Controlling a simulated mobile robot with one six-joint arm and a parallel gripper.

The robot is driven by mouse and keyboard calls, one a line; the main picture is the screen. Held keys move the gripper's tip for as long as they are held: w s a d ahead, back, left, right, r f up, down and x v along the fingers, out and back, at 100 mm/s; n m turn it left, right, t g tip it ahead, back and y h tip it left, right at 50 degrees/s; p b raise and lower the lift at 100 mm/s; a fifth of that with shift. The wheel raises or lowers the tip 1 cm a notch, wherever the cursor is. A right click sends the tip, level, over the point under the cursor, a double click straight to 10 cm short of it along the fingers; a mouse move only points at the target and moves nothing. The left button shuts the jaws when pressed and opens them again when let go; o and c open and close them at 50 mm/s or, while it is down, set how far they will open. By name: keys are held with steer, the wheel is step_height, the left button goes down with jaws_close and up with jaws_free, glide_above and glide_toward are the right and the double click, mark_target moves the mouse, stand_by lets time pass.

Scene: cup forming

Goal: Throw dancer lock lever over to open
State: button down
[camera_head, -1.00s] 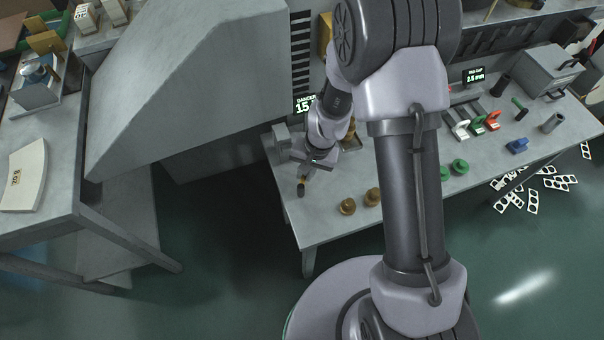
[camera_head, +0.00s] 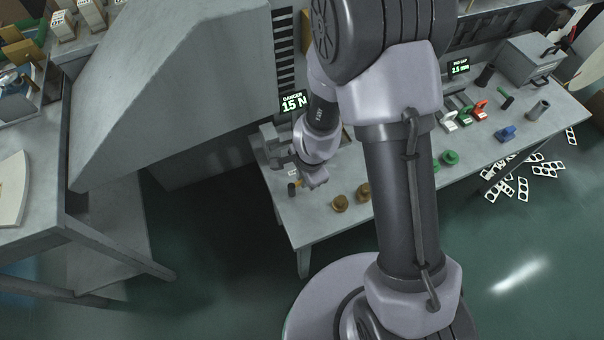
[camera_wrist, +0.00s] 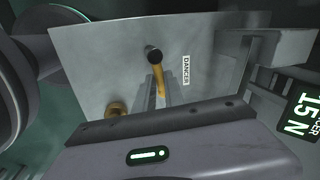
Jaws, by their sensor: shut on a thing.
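The dancer lock lever has a yellow arm (camera_wrist: 158,76) and a black knob (camera_wrist: 153,54), beside a white "DANCER" label (camera_wrist: 186,69) on the grey bench. In the head view its dark knob (camera_head: 292,190) stands near the bench's left edge, with my gripper (camera_head: 318,178) just to its right. In the wrist view the narrow grey fingers of my gripper (camera_wrist: 160,92) are shut on the lower part of the yellow arm. The knob sticks out beyond them. The lever's pivot is hidden behind my gripper body.
A dancer display (camera_head: 294,102) reads 15 N behind my wrist. A grey block-shaped fixture (camera_head: 270,142) stands left of it. Brass round pieces (camera_head: 340,203) sit to the right near the front edge. Green knobs (camera_head: 449,158) are farther right.

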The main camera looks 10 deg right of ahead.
steer(key=shift+s+m, duration=0.25)
steer(key=shift+m, duration=0.45)
steer(key=c, duration=1.4)
jaws_free()
steer(key=shift+c, duration=0.2)
steer(key=shift+r, duration=0.1)
steer(key=s+d+r+p, duration=0.1)
steer(key=s+r+p, duration=0.2)
steer(key=r+p, duration=1.1)
step_height(320, 180, up, 3)
steer(key=shift+s+f, duration=0.1)
steer(key=shift+s, duration=0.1)
